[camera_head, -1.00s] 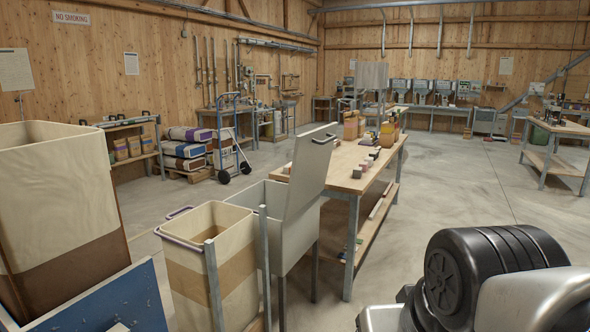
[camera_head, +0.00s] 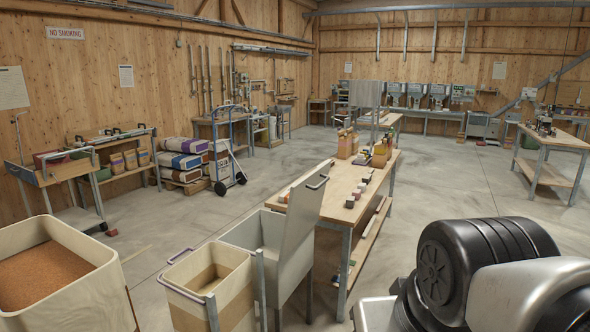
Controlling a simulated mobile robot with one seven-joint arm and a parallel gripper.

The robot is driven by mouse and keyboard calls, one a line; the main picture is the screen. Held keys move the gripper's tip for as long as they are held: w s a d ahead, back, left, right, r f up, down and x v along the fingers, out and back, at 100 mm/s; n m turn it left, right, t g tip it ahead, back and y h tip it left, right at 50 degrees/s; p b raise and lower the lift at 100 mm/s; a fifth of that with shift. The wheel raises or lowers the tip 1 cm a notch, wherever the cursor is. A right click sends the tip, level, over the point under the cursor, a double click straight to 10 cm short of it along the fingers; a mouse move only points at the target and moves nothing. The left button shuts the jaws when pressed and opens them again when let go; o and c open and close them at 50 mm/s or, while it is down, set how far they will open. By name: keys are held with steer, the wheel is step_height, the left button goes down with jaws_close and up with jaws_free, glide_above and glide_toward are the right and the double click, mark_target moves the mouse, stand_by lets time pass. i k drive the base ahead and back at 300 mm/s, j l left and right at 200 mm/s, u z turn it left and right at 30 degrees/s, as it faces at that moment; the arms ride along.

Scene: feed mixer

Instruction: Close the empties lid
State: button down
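A grey metal bin (camera_head: 287,270) stands at the near end of the long workbench. Its flat grey lid (camera_head: 300,222) is open, raised steeply and tilted toward the right, with a dark bar handle (camera_head: 318,183) near its top edge. The pictures show no label naming this the empties bin. Part of the bin's inside shows, and I see no contents. My arm (camera_head: 480,265) fills the lower right, apart from the lid in the picture. My gripper is not in view.
A beige container (camera_head: 210,292) with a purple handle stands beside the bin, near upright metal posts. A large tub of brown grain (camera_head: 45,275) is at lower left. The workbench (camera_head: 335,205) bears small blocks and bags. Open concrete floor (camera_head: 440,185) lies right of it.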

mark_target(306, 195)
steer(key=i+l, duration=0.15)
steer(key=i, duration=0.3)
steer(key=i+l+u, duration=0.1)
steer(key=i, duration=0.35)
steer(key=i+l, duration=0.25)
steer(key=i, duration=0.15)
steer(key=i+l, duration=0.2)
steer(key=i, duration=0.25)
steer(key=i+l+u, duration=0.1)
steer(key=i, duration=0.35)
steer(key=l, duration=0.1)
